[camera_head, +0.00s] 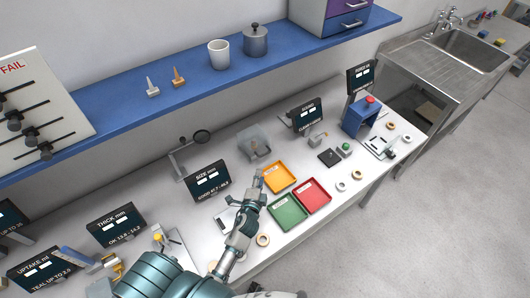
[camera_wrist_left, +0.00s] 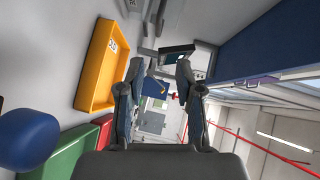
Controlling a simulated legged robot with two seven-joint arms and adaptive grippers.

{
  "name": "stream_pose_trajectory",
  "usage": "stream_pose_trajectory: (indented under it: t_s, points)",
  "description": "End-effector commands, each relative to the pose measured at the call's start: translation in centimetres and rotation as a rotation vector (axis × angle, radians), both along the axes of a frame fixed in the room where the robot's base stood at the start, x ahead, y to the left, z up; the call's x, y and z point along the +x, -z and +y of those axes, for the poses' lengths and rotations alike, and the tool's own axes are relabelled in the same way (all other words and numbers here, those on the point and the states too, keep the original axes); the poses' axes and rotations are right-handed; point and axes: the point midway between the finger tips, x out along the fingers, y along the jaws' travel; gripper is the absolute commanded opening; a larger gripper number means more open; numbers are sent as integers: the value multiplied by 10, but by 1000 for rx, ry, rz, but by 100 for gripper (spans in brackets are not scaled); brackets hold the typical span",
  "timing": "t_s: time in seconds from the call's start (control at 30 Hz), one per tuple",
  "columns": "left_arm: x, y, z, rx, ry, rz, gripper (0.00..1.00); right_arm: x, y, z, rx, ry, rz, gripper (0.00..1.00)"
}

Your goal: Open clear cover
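A grey, see-through box-like cover (camera_head: 254,141) stands on the white bench toward the wall, with a small metal part showing at its front. It looks closed, but its lid edge is too small to make out. My left gripper (camera_head: 259,178) is on the near side of the cover, at the left edge of the yellow tray, apart from the cover. In the left wrist view the two fingers of my left gripper (camera_wrist_left: 160,85) are spread with nothing between them. I cannot clearly pick out the cover in that view. My right gripper is not in view.
Yellow (camera_head: 279,178), green (camera_head: 288,210) and red (camera_head: 311,196) trays lie right of my left gripper. A blue shelf (camera_head: 190,80) overhangs the bench's back.

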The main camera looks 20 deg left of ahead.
Motion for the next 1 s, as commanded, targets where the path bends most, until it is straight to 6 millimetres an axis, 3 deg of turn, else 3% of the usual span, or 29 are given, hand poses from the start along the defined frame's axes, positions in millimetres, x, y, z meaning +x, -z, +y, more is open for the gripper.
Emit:
stream_pose_trajectory:
  t_s: [0.03,0.3,0.5,0.7,1.0]
  points:
    - [15,3,4,3,1,-3,35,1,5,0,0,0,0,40]
    - [77,16,23,-1,0,-1,35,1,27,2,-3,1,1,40]
    - [112,21,31,-2,0,0,35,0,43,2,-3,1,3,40]
    - [129,22,35,-2,-1,2,35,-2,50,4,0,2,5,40]
    - [131,21,35,-2,0,1,35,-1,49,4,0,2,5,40]
